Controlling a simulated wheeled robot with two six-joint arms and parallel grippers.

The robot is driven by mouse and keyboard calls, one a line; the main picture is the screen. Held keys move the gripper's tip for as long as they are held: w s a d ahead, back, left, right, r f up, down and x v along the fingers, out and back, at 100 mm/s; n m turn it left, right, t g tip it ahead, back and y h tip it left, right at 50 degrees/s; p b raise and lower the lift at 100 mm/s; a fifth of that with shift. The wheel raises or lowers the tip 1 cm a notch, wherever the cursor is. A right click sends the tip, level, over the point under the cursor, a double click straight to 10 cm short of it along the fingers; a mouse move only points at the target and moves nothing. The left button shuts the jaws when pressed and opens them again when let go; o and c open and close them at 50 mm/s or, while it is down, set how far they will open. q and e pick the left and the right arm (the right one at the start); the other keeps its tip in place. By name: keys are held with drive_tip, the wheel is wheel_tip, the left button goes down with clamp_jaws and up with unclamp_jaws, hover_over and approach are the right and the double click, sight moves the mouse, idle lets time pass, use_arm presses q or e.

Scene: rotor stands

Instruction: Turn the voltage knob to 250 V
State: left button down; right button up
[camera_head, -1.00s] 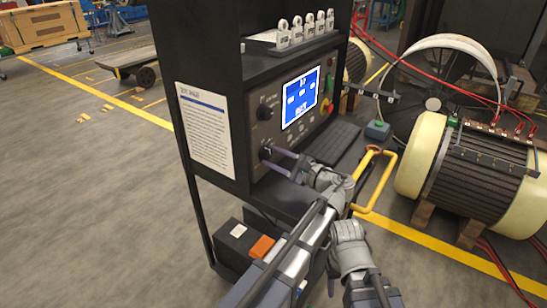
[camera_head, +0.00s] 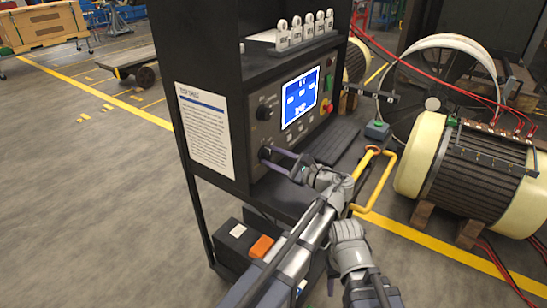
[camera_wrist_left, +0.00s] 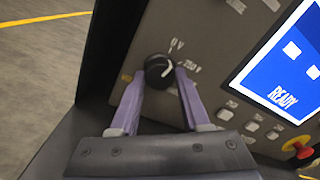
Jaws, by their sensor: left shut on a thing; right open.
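The black round voltage knob (camera_wrist_left: 158,70) sits on the grey panel in the left wrist view, with a "0 V" mark above it and a "250 V" mark to its right. It has a white pointer line, which seems to lean to the right side. My left gripper (camera_wrist_left: 160,80) is shut on the knob, one purple finger on each side. In the head view my left gripper (camera_head: 268,154) reaches the lower left of the panel, and its fingers partly hide the knob. My right gripper (camera_head: 348,240) is open, low in front of the stand, touching nothing visible.
The blue screen (camera_head: 300,97) reads "READY" in the wrist view. A second black knob (camera_head: 265,113) is above the held one. A red stop button (camera_head: 326,109) is right of the screen. A motor (camera_head: 475,180) stands at right.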

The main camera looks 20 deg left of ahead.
use_arm(q)
drive_tip(key=m, duration=0.6)
use_arm(e)
drive_tip(key=shift+r, duration=0.2)
use_arm(q)
drive_tip(key=shift+m, duration=0.3)
idle(0.3)
drive_tip(key=shift+c, duration=1.9)
unclamp_jaws()
use_arm(e)
drive_tip(key=shift+d, duration=0.1)
